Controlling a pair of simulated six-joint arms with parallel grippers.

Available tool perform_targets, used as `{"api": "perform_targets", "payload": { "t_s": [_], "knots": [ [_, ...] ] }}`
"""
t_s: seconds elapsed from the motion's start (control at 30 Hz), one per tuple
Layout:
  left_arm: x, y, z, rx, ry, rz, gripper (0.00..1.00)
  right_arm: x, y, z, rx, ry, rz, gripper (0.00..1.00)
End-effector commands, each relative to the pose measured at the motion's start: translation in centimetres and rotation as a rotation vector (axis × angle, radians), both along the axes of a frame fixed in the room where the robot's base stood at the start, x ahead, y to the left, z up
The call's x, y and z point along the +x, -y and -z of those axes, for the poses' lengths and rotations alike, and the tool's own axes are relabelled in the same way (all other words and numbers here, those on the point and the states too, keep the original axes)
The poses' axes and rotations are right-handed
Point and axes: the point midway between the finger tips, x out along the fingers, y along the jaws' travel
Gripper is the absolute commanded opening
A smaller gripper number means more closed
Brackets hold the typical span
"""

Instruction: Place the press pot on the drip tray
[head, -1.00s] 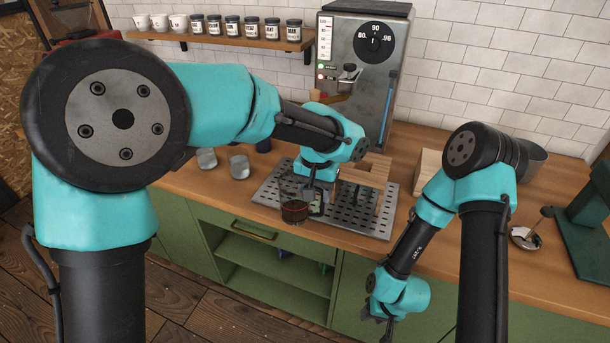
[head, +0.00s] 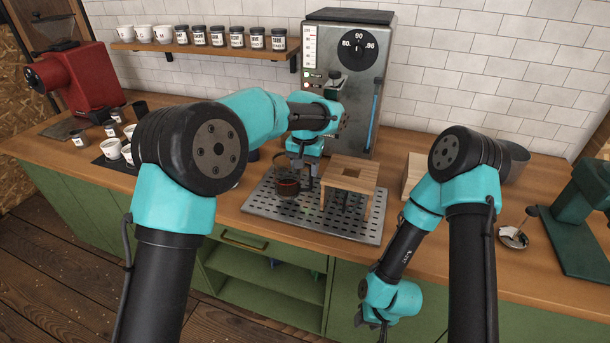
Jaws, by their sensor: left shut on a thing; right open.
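The press pot (head: 288,187) is a small dark glass vessel with a reddish-brown band near its bottom. My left gripper (head: 303,168) is shut on it from above. The pot is upright over the left part of the drip tray (head: 262,208), a perforated metal plate on the counter. I cannot tell whether its base touches the tray. My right gripper (head: 378,322) hangs open and empty, low in front of the counter's front edge.
A wooden stand (head: 351,175) occupies the right part of the tray. The grey machine (head: 348,75) stands behind it. A green device (head: 582,220) stands at the right. The tray's front strip is clear.

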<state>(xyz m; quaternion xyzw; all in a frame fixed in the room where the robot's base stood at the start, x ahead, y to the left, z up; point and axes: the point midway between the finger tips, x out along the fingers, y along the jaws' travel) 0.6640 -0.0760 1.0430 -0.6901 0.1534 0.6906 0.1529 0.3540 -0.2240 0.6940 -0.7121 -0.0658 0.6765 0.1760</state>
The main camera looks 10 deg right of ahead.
Motion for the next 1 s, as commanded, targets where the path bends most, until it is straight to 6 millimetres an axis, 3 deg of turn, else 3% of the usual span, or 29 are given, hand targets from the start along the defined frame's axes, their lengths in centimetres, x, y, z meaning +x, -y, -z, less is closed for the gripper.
{"api": "perform_targets", "payload": {
  "t_s": [0.33,0.6,1.0],
  "knots": [
    [0.6,0.0,0.0,-0.001,0.002,-0.001,0.07,0.0,0.0,0.0,0.0,0.0,0.0,0.43],
    [0.6,0.0,3.3,0.0,0.0,0.0,0.07,0.0,0.0,0.0,0.0,0.0,0.0,0.43],
    [0.6,0.0,3.7,-0.001,0.002,0.0,0.07,0.0,0.0,0.0,0.0,0.0,0.0,0.43]
  ]
}}
